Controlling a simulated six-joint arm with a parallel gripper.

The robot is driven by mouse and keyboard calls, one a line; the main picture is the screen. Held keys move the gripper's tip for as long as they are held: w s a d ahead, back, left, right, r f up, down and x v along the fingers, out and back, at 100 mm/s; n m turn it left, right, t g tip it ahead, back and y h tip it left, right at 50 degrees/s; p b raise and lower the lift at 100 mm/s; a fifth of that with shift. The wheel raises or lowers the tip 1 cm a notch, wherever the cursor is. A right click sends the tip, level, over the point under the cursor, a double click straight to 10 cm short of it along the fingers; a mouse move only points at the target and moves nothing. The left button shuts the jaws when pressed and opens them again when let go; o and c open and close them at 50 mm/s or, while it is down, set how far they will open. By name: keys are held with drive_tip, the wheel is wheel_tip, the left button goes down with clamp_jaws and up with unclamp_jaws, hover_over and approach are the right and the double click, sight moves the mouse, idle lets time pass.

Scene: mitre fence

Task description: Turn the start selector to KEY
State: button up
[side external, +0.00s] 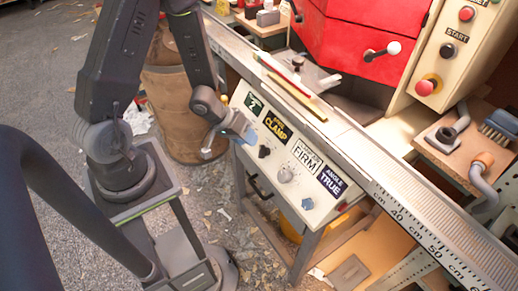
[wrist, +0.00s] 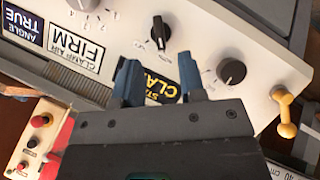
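The start selector (wrist: 160,30) is a black pointer knob on the cream control panel, below the START CLAMP label (wrist: 162,84) as the panel reads; the wrist view sees it upside down. Its white mark points toward that label in the wrist view. The small position words around it are too small to read surely. In the side view the selector (side external: 264,152) is right of my gripper (side external: 240,131). In the wrist view my gripper (wrist: 158,78) has two blue fingers apart, the label visible between them. They are open, empty and short of the selector.
A dark round knob (wrist: 232,71) and a yellow handle (wrist: 285,112) are on the panel nearby. A grey knob (side external: 285,174) and a blue knob (side external: 307,203) lie along it to the right in the side view. A ruled rail (side external: 400,208) runs above the panel.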

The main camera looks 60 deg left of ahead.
sight(260, 150)
drive_tip(key=x, duration=0.6)
drive_tip(key=shift+w+f, duration=0.2)
drive_tip(key=c, duration=0.6)
drive_tip(key=shift+o, duration=0.2)
